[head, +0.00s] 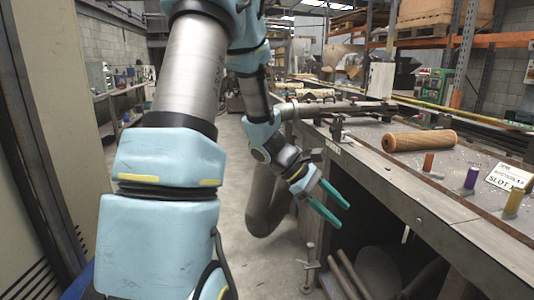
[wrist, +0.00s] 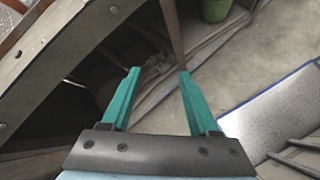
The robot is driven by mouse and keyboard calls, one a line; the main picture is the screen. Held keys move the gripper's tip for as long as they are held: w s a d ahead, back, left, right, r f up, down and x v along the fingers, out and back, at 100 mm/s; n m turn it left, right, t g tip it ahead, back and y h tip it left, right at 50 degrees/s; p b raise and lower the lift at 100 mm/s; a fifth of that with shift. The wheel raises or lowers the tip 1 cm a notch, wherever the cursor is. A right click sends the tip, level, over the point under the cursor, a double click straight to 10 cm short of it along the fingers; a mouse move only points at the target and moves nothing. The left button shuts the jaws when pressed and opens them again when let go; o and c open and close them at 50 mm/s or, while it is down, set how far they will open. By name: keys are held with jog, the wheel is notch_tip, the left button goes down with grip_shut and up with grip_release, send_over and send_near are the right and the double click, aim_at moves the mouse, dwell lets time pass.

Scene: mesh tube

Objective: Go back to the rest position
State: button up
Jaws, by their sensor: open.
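My gripper (head: 332,202) has two teal fingers. In the head view it hangs in front of the workbench's (head: 400,185) near edge, below the level of the top. The fingers are spread apart with nothing between them. The wrist view also shows my gripper (wrist: 158,75) open and empty, above the floor (wrist: 245,75) beside the dark space under the bench. A tan mesh tube (head: 420,140) lies on its side on the bench top, to the right of my gripper and apart from it.
On the bench, orange (head: 428,163), purple (head: 470,180) and yellow (head: 513,202) pegs stand near a white slot sign (head: 508,177). A long metal pipe (head: 335,107) lies behind. A green bucket (wrist: 215,10) shows in the wrist view. The aisle floor at left is clear.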

jog(key=s+a+m+t+y, duration=0.1)
jog(key=a+m+y, duration=0.2)
jog(key=a, duration=0.4)
jog(key=s+a+m+t+y, duration=0.1)
jog(key=s+a+m+y, duration=0.1)
jog(key=a, duration=0.6)
jog(key=s+a+r+m+t+y, duration=0.1)
jog(key=s+a+m+t+y, duration=0.1)
jog(key=a+m+y, duration=0.2)
jog(key=a+m, duration=0.2)
jog(key=a, duration=0.2)
